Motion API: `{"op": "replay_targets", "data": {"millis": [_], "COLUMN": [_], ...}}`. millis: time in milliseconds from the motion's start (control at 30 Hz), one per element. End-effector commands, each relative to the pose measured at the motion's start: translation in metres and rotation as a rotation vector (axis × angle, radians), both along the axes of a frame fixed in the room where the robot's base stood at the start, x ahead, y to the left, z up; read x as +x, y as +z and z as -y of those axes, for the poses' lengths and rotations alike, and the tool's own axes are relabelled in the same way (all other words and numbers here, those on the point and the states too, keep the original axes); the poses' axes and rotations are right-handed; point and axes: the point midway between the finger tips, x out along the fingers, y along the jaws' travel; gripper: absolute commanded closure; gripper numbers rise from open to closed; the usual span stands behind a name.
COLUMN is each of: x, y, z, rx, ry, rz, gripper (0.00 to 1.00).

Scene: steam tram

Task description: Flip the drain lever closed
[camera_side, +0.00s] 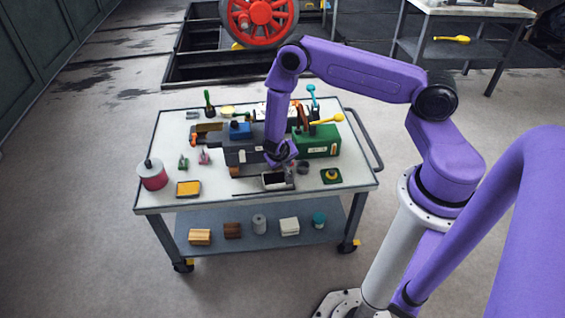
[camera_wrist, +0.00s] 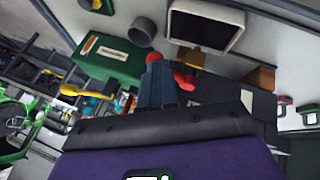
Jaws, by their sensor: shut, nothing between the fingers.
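A small brass fitting (camera_wrist: 190,57) with a red knob (camera_wrist: 184,81) shows just beyond my fingertips in the wrist view; it looks like the drain lever, but I cannot tell its exact position. Another red piece (camera_wrist: 154,58) shows right at the fingertips. My gripper (camera_wrist: 157,72) is shut and empty, its fingers close beside the red knob; whether they touch I cannot tell. In the side view my gripper (camera_side: 278,158) is low over the cart, in front of the grey machine block (camera_side: 243,155), and hides the lever.
A red tin (camera_side: 152,175) and a yellow sponge-like block (camera_side: 188,188) sit at left.

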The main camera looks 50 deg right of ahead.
Motion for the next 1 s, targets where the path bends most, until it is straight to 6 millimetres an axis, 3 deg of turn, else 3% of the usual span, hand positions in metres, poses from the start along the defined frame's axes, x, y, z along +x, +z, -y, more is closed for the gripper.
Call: {"op": "replay_targets", "data": {"millis": [500, 1000], "x": [-0.001, 0.001], "y": [-0.001, -0.001], "z": [0.023, 0.028], "rx": [0.000, -0.001], "ry": [-0.003, -0.002], "rz": [-0.002, -0.002], "gripper": [1.00, 1.00]}}
